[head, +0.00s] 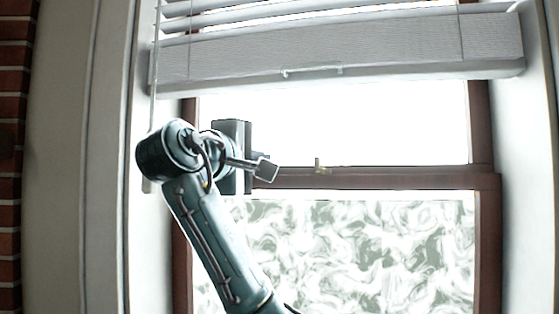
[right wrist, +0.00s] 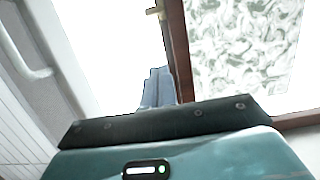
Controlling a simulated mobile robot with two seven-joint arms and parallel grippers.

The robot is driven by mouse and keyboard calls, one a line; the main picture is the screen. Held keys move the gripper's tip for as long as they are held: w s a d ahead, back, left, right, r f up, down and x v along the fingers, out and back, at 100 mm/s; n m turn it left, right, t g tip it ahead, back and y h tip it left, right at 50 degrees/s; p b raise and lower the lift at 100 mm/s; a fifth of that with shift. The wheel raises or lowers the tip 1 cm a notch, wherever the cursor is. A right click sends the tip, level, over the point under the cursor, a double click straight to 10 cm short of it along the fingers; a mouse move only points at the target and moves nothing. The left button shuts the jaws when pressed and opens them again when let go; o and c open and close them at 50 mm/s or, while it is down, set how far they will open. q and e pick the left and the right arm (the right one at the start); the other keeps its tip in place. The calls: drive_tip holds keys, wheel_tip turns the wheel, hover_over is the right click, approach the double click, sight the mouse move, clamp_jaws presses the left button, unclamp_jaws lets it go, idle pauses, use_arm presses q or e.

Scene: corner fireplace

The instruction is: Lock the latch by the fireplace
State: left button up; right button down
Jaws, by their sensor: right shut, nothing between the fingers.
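The latch (head: 318,167) is a small brass piece on top of the brown middle rail of the window. A small upright part of it stands up from the rail. My left gripper is not in view.
The raised blind (head: 340,60) hangs above the rail. Its pull cord (head: 155,70) hangs at the left. The window's side frame (head: 490,230) is at the right, and patterned frosted glass (head: 350,245) fills the lower sash. Red brick (head: 12,130) lines the far left.

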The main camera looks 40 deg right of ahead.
use_arm(q)
drive_tip(key=p, duration=0.1)
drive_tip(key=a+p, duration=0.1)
drive_tip(key=p, duration=0.1)
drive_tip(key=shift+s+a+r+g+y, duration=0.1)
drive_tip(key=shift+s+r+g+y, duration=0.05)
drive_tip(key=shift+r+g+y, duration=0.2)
use_arm(e)
drive_tip(key=d, duration=1)
drive_tip(key=shift+w+d, duration=0.3)
drive_tip(key=shift+d, duration=0.1)
